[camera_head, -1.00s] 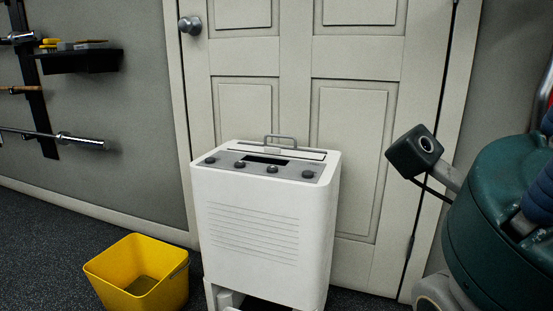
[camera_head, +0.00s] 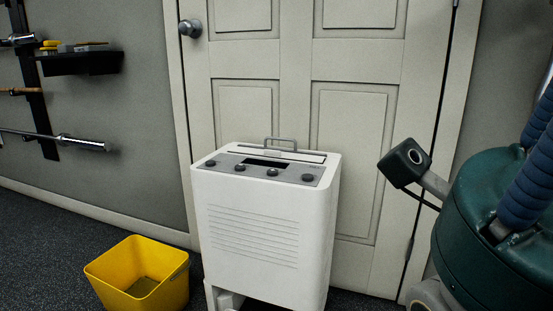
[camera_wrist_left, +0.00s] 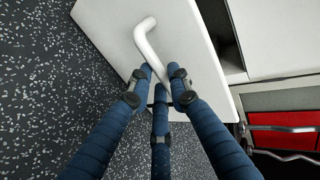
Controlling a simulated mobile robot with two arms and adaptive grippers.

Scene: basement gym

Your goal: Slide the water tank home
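The white dehumidifier (camera_head: 255,235) stands upright before the door, with knobs and a handle on its top. Its low opening is cut off at the bottom of the head view. In the left wrist view, the white panel of the water tank (camera_wrist_left: 108,25) carries a curved white bar handle (camera_wrist_left: 144,38). A dark gap separates the panel from the white body (camera_wrist_left: 275,35). My left gripper (camera_wrist_left: 160,76) has its blue fingers closed around the handle's lower part; the exact contacts are partly hidden. My right gripper (camera_head: 528,165) shows only partly at the right edge, its fingertips out of frame.
A yellow bin (camera_head: 140,275) stands on the floor left of the dehumidifier. The door (camera_head: 352,120) is close behind it. A wall rack with bars (camera_head: 60,140) and a small black shelf (camera_head: 80,62) are at left. Red items (camera_wrist_left: 285,130) show in the wrist view.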

